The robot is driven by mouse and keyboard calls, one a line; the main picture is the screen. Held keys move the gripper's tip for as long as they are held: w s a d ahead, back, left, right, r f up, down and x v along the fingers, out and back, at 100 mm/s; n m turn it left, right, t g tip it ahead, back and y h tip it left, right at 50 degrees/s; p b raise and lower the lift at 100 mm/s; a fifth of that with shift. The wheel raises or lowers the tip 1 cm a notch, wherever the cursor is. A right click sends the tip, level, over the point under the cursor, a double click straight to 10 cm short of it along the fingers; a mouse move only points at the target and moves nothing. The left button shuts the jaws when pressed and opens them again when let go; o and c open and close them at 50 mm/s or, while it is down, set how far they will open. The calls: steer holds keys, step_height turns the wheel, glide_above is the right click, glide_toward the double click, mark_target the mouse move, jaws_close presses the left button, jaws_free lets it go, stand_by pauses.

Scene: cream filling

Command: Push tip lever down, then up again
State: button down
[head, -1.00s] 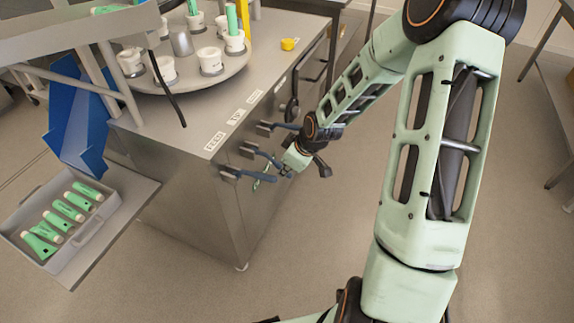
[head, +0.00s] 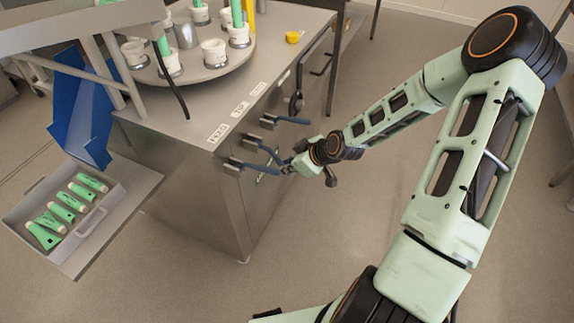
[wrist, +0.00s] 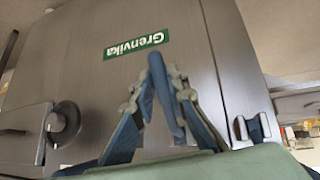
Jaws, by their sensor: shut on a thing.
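Several levers with blue handles stick out from the side of the steel machine (head: 180,185). The middle one, which I take for the tip lever (head: 268,153), slopes down toward my gripper. The far lever (head: 292,121) is nearly level, and the near lever (head: 245,165) runs slightly downward. My gripper (head: 288,168) is at the outer end of the middle lever. In the wrist view, its fingers (wrist: 163,85) close around a blue handle (wrist: 166,100).
A grey tray (head: 95,225) of green tubes is at the left. A green Grenvika plate (wrist: 136,45) is on the panel. The floor at the right is clear.

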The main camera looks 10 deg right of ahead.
steer(key=c, duration=1.9)
jaws_free()
steer(key=shift+w, duration=0.1)
steer(key=v, duration=1.2)
